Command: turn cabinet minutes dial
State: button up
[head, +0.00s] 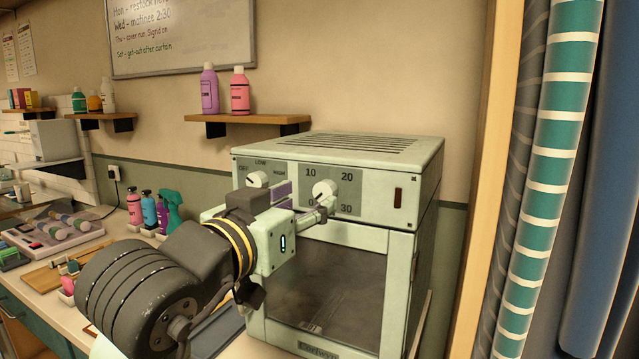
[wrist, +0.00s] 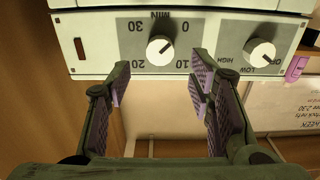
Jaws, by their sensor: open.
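The cabinet (head: 340,150) is a pale green box with a dark glass door. Its minutes dial (head: 325,190) is a round white knob on a grey plate marked 10, 20 and 30. The upside-down wrist view shows this dial (wrist: 160,47) whole, its dark mark pointing toward the 0. My gripper (head: 308,203) is in front of the panel, close to the dial. In the wrist view my gripper (wrist: 155,80) is open, with purple-padded fingers apart and nothing between them. The dial lies beyond the fingertips, roughly centred between them. Contact is not visible.
A second white knob (head: 257,179), marked OFF, LOW and HIGH, sits left of the minutes dial. A shelf (head: 250,121) with two bottles is on the wall behind. A green spray bottle (head: 173,210) and other bottles stand left of the cabinet. A striped teal roll (head: 553,170) is at right.

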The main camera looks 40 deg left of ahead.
aim_at(323, 192)
jog(key=shift+p+x, duration=0.55)
jog(key=shift+x, duration=1.85)
jog(key=shift+c, duration=0.2)
jog(key=shift+s, duration=0.1)
grip_shut()
